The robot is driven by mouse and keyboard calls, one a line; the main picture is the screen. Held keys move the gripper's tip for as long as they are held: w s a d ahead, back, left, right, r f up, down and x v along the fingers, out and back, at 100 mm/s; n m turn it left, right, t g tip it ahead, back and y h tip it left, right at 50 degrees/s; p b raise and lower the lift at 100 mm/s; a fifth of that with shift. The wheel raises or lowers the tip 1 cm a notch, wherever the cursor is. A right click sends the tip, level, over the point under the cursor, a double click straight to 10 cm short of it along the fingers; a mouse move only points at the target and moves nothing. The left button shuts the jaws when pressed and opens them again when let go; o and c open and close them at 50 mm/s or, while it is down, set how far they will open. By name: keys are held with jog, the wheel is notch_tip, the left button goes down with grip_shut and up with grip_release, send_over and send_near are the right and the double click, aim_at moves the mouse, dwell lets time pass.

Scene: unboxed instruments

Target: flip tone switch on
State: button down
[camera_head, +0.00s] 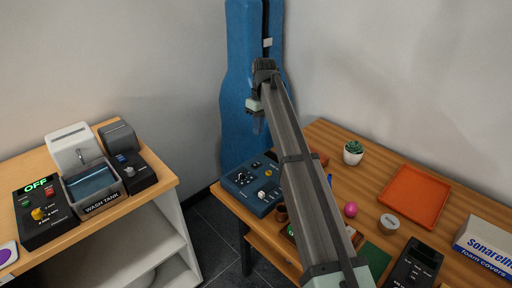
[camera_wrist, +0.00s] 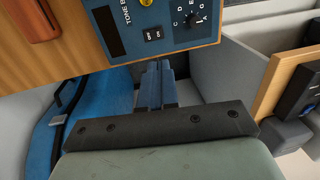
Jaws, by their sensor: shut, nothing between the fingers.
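A blue tone box (camera_head: 252,186) with dials and small controls sits at the left corner of the brown table. In the wrist view its blue panel (camera_wrist: 130,35) is at the top, with part of a "TONE" label, small black tags and a lettered dial (camera_wrist: 193,20). I cannot make out the tone switch or its position for certain. My gripper (camera_head: 259,124) is raised above and behind the box, in front of the blue case. In the wrist view its fingers (camera_wrist: 156,70) are together, empty and apart from the panel.
A blue instrument case (camera_head: 238,85) stands against the wall behind my gripper. An orange tray (camera_head: 415,196), a plant (camera_head: 353,152) and a pink egg-shaped thing (camera_head: 351,210) are on the brown table. A second table with a wash tank (camera_head: 92,188) is at left, across a floor gap.

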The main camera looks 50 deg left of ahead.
aim_at(254, 165)
jog(key=f, duration=0.4)
jog(key=s+f, duration=0.1)
jog(key=f, duration=0.8)
jog(key=shift+s+f, duration=0.25)
jog(key=shift+s, duration=0.1)
jog(key=shift+s+f, duration=0.1)
jog(key=shift+f, duration=0.15)
jog(key=shift+w+r, duration=0.2)
jog(key=shift+w, duration=0.6)
jog(key=shift+r, duration=0.1)
